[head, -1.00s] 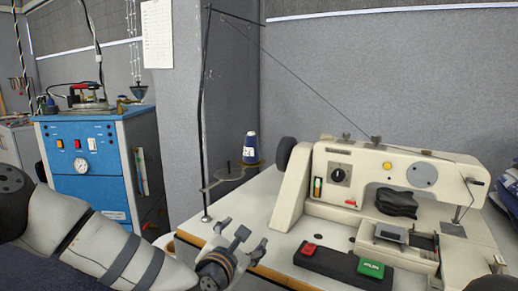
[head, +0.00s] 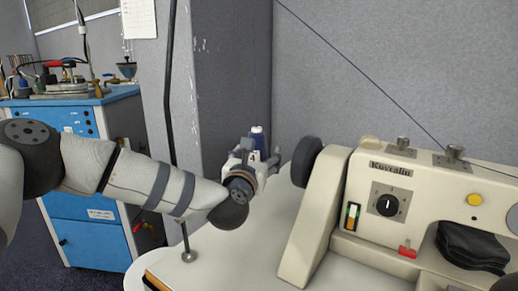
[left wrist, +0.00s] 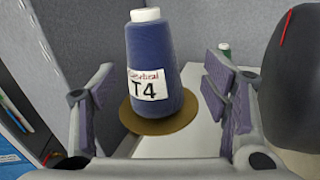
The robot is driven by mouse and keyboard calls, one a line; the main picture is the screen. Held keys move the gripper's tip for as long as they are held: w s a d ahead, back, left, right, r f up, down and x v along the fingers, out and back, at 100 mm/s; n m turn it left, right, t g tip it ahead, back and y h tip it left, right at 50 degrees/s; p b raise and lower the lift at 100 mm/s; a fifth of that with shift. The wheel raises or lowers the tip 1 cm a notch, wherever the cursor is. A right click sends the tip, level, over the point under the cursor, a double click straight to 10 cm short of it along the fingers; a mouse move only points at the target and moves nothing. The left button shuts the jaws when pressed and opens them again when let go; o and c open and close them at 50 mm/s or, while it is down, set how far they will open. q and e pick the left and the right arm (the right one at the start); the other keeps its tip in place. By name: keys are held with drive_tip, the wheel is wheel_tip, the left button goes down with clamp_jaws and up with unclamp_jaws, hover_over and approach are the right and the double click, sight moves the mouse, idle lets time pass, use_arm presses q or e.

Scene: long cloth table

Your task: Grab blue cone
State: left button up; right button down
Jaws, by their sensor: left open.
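The blue cone (left wrist: 155,55) is a thread cone with a white top and a white label marked T4. It stands upright on a round brown disc (left wrist: 158,118) in the left wrist view. In the head view only the cone's upper part (head: 257,138) shows behind my left gripper (head: 250,158). My left gripper is open, with one finger on each side of the cone in the left wrist view (left wrist: 160,85). Gaps show between the fingers and the cone, and it is not gripped. My right gripper is not clearly in view.
A cream sewing machine (head: 340,190) with a black handwheel (head: 306,161) stands on the white table (head: 225,262) to the right. A thin dark pole (head: 169,90) rises left of the cone. A blue cabinet (head: 85,245) stands at left. A grey wall is behind.

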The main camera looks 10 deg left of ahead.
sight(256, 151)
use_arm(q)
drive_tip(key=w, duration=0.5)
drive_tip(key=shift+a+f, duration=0.2)
drive_tip(key=shift+a, duration=0.1)
drive_tip(key=shift+s+r, duration=0.1)
drive_tip(key=c, duration=1.4)
